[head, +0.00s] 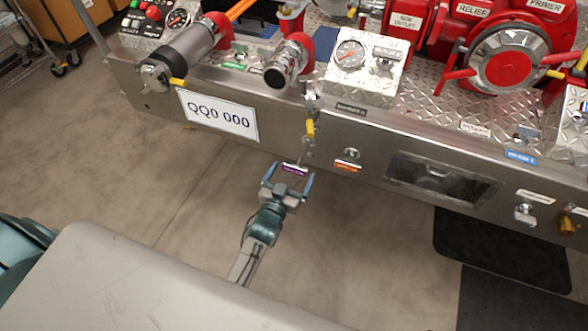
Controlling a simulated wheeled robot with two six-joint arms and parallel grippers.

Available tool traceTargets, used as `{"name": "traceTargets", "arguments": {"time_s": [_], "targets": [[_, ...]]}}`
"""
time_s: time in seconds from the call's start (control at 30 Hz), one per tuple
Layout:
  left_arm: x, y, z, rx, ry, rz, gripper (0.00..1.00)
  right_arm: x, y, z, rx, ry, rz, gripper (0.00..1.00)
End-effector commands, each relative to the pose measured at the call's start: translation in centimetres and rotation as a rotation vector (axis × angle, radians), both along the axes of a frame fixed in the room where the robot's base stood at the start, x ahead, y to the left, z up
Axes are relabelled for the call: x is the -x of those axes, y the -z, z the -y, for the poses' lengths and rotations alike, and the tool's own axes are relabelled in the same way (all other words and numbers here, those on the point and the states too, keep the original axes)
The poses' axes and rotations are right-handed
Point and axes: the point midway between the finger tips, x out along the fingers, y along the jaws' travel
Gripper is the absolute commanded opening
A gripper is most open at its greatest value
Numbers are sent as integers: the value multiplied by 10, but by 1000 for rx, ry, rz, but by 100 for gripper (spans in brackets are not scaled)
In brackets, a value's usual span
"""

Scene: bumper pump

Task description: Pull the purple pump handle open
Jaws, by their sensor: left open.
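The purple pump handle (294,170) is a small T-shaped pull with a purple label on the front of the steel bumper (375,166). My left gripper (287,180) is open in front of it. Its two blue fingers stand to the left and right of the handle, with the purple label between them. I cannot tell whether the fingers touch it. My right gripper is not in view.
An orange-labelled handle (347,166) sits just right of the purple one. A yellow-handled valve (310,129) hangs above. A licence plate (219,116) is at left, a recessed opening (440,181) at right. The floor (120,170) in front is clear.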

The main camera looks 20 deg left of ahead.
Motion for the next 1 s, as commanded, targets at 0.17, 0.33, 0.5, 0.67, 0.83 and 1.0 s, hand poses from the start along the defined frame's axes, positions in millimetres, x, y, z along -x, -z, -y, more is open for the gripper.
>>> {"name": "traceTargets", "arguments": {"time_s": [0.17, 0.33, 0.5, 0.67, 0.83, 1.0], "targets": [[39, 1, -1, 0, 0, -3, 95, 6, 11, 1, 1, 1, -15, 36], [67, 1, -2, 0, 0, -2, 95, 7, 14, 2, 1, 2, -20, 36], [82, 0, -3, -1, 0, -1, 95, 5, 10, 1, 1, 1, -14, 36], [86, 0, -3, -1, 0, 0, 95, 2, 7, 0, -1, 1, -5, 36], [85, 0, -3, -1, 0, 0, 95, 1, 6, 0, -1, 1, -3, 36], [85, 0, -3, -1, 0, 0, 95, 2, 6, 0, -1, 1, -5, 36]]}}
